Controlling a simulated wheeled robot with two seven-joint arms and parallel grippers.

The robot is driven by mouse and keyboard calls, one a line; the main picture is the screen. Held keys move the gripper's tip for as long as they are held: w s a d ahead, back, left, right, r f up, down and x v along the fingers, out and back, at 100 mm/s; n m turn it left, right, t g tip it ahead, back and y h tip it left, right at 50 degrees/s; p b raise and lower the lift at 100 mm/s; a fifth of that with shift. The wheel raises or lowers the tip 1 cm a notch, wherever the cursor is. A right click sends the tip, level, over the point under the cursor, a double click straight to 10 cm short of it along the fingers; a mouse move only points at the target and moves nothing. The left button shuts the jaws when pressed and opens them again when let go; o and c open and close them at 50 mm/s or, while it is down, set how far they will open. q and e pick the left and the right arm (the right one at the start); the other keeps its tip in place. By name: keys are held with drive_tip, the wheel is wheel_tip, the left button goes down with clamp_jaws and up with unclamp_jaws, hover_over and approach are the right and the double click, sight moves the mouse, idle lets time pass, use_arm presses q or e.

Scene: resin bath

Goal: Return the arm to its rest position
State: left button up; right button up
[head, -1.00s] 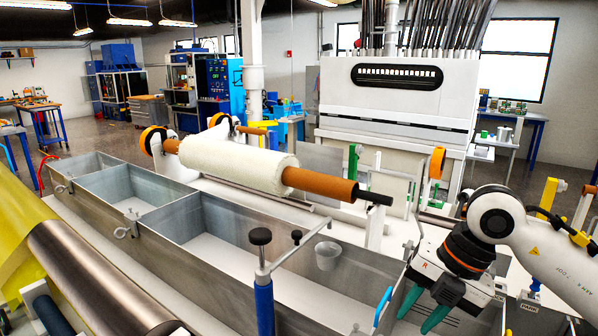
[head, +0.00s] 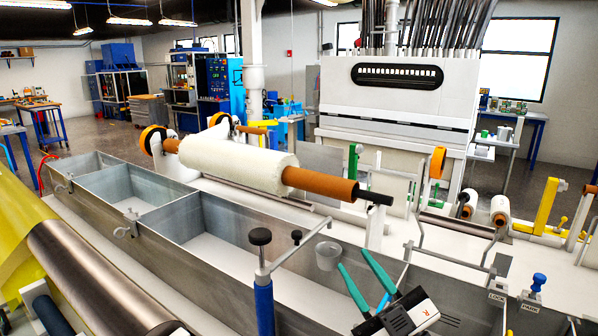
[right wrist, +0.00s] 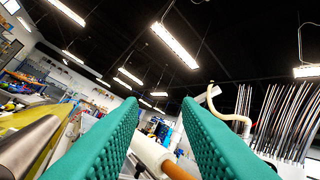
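My right gripper (head: 353,259) shows at the bottom of the head view, right of centre. Its two green fingers point up and to the left, and they are spread apart with nothing between them. In the right wrist view the fingers (right wrist: 160,103) stand well apart, with the ceiling and far room behind the gap. Most of my right arm is out of the picture, below the lower edge. My left gripper is not in view.
The long metal resin bath (head: 170,232) runs across the front. A blue post with a black knob (head: 260,237) stands left of the gripper. A white fabric roll (head: 235,163) lies behind the bath.

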drive_tip(key=s+d+f+m+g+h, duration=0.1)
drive_tip(key=d+f+m+g+h, duration=0.2)
drive_tip(key=f, duration=0.4)
drive_tip(key=s+d+f+m+g+h, duration=0.1)
drive_tip(key=s+d+f+m+h, duration=0.1)
drive_tip(key=d+f+m+h, duration=0.35)
drive_tip(key=s+d+f+m+g+h, duration=0.15)
drive_tip(key=f+h, duration=0.35)
drive_tip(key=f, duration=0.5)
drive_tip(key=s+d+f+g, duration=0.2)
drive_tip(key=s+f+g, duration=0.95)
drive_tip(key=s, duration=0.55)
wheel_tip(320, 180, down, 26)
drive_tip(key=s, duration=0.2)
drive_tip(key=s+d+f+g, duration=0.1)
drive_tip(key=s+d+f, duration=0.1)
drive_tip(key=s+f, duration=1.4)
drive_tip(key=shift+s+d+f+g, duration=0.15)
drive_tip(key=shift+s+f+g, duration=0.2)
drive_tip(key=shift+f, duration=0.35)
